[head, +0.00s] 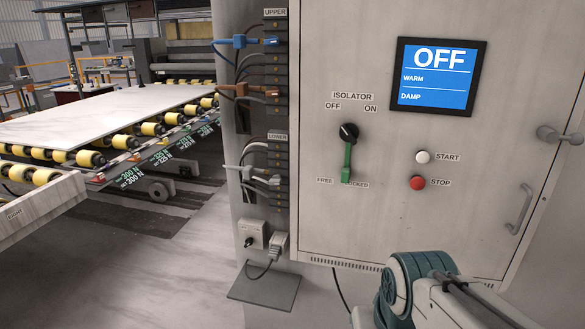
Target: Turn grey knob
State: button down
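On the pale cabinet door (325,220), a grey turning latch or knob (558,135) sits near the right edge, above a grey pull handle (519,208). The dark isolator knob (349,131) sits under the OFF and ON labels, with a green lever (347,162) hanging below it between FREE and LOCKED. A small grey box (254,233) at the cabinet's lower left carries a small dark knob (249,242). My teal and white arm shows at the lower right, below the door; no gripper fingers are visible.
The display (437,76) reads OFF, WARM and DAMP. A white START button (423,157) and red STOP button (417,183) sit below it. Plugs and cables (262,180) line the cabinet's left side. A roller conveyor (120,140) bears a pale slab (110,115) at left.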

aim_at(276, 180)
jog(key=k, duration=1.25)
jog(key=u, duration=0.65)
jog(key=i, duration=1.55)
jog(key=z, duration=0.6)
